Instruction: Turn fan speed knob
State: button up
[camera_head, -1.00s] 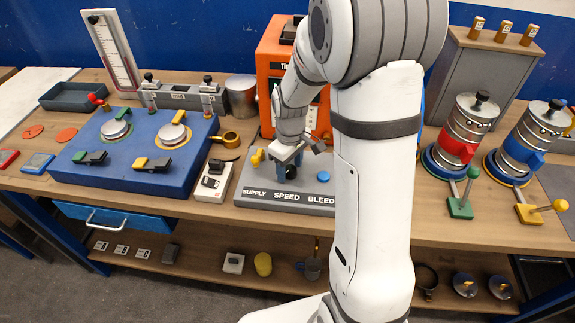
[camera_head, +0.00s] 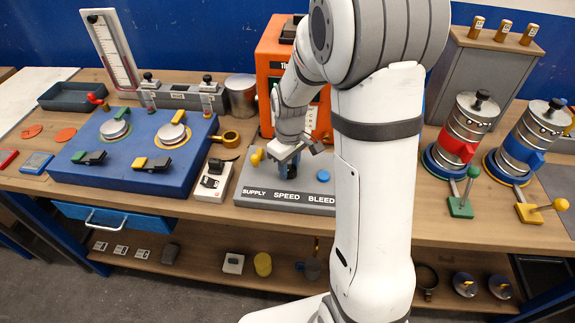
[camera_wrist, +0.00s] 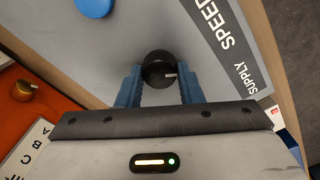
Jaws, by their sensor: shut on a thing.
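The fan speed knob (camera_wrist: 158,66) is round and black with a white pointer mark, seen in the wrist view. It stands on the sloped grey panel (camera_head: 255,192), above the word SPEED. My gripper (camera_wrist: 160,80) has its two blue fingers shut on the knob, one on each side. In the wrist view the white mark points to the right. In the head view my gripper (camera_head: 289,168) reaches down to the panel and its fingers largely hide the knob.
A yellow supply valve (camera_head: 257,157) stands left of my gripper and a blue bleed button (camera_head: 323,176) to its right. An orange cabinet (camera_head: 270,75) stands behind. A small white device (camera_head: 212,185) lies left of the panel. Two metal canisters (camera_head: 465,130) (camera_head: 522,140) stand further right.

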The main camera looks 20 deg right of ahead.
jog(key=m+b, duration=0.1)
jog(key=m, duration=0.2)
jog(key=shift+m, duration=0.4)
jog(key=m+b, duration=0.1)
jog(key=m, duration=0.2)
jog(key=shift+d+m, duration=0.1)
jog(key=shift+m, duration=0.3)
jog(key=m+b, duration=0.1)
jog(key=m, duration=0.3)
jog(key=m+b, duration=0.1)
jog(key=m, duration=0.3)
jog(key=m+b, duration=0.1)
jog(key=m, duration=1)
jog(key=shift+r+m+b, duration=0.15)
jog(key=shift+m+b, duration=0.2)
jog(key=shift+m, duration=1.45)
jog(key=shift+w, duration=0.1)
